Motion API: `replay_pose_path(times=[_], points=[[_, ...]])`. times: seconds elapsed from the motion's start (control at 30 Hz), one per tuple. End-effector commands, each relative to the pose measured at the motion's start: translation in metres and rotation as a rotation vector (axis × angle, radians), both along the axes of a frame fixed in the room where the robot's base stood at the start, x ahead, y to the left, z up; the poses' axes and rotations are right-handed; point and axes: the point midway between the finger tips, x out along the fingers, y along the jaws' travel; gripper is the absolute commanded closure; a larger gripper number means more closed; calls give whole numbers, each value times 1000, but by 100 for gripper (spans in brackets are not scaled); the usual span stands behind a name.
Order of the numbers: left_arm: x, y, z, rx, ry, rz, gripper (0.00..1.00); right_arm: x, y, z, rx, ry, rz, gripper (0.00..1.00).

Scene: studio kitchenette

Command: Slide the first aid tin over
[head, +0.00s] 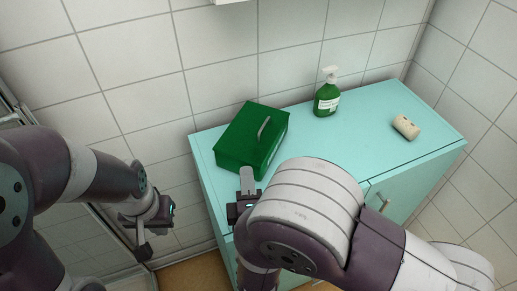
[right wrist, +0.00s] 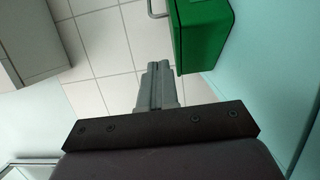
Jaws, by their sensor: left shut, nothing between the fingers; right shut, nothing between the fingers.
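The first aid tin is a dark green box (head: 240,143) with a grey handle on its lid. It sits near the left end of the turquoise cabinet top (head: 330,150). In the right wrist view the tin (right wrist: 208,35) is at the top, right of the fingertips. My right gripper (head: 247,175) is shut and empty, by the tin's near side; I cannot tell whether it touches. Its shut fingers also show in the right wrist view (right wrist: 158,80). My left gripper (head: 144,250) is shut and empty, left of the cabinet and away from the tin.
A green pump bottle (head: 326,98) stands at the back, right of the tin. A beige roll-shaped object (head: 405,127) lies further right. The top between them is clear. A tiled wall (head: 220,45) runs behind. My right arm hides part of the cabinet front.

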Motion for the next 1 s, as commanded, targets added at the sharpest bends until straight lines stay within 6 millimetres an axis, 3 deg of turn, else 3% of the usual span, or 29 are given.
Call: replay_pose_path(times=[0.27, 0.4, 0.6, 1.0], points=[[0, 0, -2, 0, 0, 0, 100, 61, 0, -1, 2, 1, -5, 100], [0, 0, -1, 0, 1, 0, 100, 78, -15, 0, 1, 2, -4, 100], [0, 0, -1, 0, 1, 0, 100, 89, -25, 0, 1, 2, 0, 100], [0, 0, 0, 0, 1, 0, 100, 91, -27, 0, 1, 2, 0, 100]])
